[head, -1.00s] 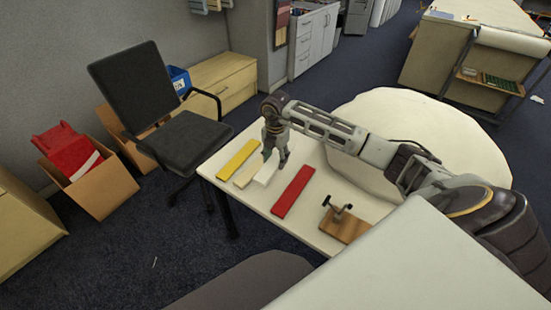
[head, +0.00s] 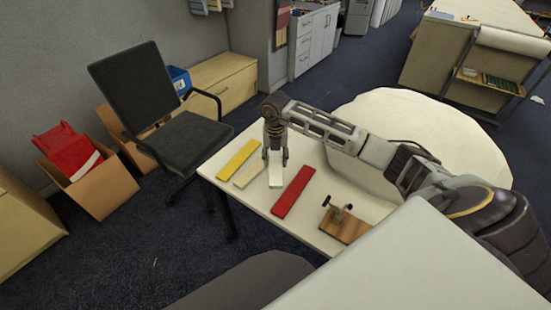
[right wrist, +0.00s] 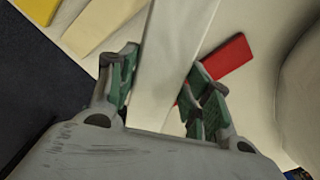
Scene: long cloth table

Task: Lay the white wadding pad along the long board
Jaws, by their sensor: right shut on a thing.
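The white wadding pad (head: 276,176) is a pale flat strip on the table, between the pale tan board (head: 248,174) and the red strip (head: 293,191). My right gripper (head: 275,158) is shut on the pad near its far end. In the right wrist view the pad (right wrist: 172,55) runs between the two green-lined fingers (right wrist: 165,88). The tan board (right wrist: 103,22) lies to its left there, apart at the fingers. Whether the pad touches the table is hard to tell. My left gripper is not in view.
A yellow strip (head: 238,159) lies left of the tan board. A wooden block with a dark clamp (head: 343,225) stands near the front edge of the white table (head: 313,215). A black chair (head: 185,138) stands close to the table's left end.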

